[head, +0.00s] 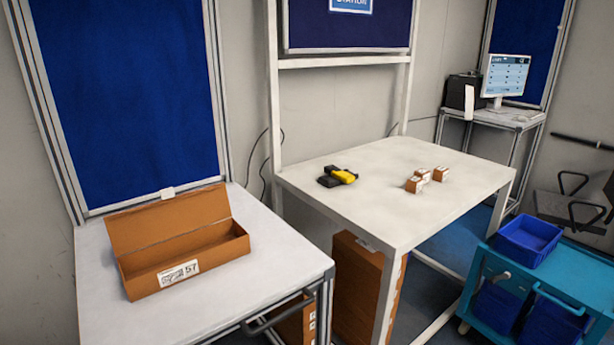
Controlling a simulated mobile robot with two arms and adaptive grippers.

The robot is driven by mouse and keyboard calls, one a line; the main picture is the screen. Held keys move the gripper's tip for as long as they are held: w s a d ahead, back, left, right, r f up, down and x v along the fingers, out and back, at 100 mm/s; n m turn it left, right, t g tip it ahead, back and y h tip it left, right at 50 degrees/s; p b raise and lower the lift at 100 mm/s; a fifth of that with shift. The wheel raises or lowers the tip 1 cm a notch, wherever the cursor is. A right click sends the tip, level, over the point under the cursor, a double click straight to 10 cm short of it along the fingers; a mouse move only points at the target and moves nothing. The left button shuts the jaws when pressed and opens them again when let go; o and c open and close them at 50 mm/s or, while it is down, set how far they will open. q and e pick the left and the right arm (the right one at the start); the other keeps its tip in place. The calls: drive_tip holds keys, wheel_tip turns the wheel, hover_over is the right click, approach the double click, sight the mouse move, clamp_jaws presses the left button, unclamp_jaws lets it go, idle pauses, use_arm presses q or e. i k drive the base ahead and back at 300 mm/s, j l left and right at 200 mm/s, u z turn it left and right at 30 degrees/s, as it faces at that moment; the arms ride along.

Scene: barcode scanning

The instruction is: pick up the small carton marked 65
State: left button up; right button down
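Several small cartons stand close together on the right part of the white table in the middle of the head view. The front one (413,185) is brown with a white top. Another (423,174) is just behind it, and one more (440,173) is to the right. Their markings are too small to read, so I cannot tell which is marked 65. Neither of my grippers shows in the head view.
A black and yellow scanner (343,176) lies on the middle table (340,200). An open brown box (185,255) marked 57 sits on the left table (290,270). A blue cart (580,275) with blue bins (528,240) stands at the right.

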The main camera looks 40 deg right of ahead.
sight(423, 174)
drive_tip(key=z, duration=1.85)
drive_tip(key=i+l+u, duration=0.15)
drive_tip(key=i+l, duration=0.15)
drive_tip(key=l, duration=0.15)
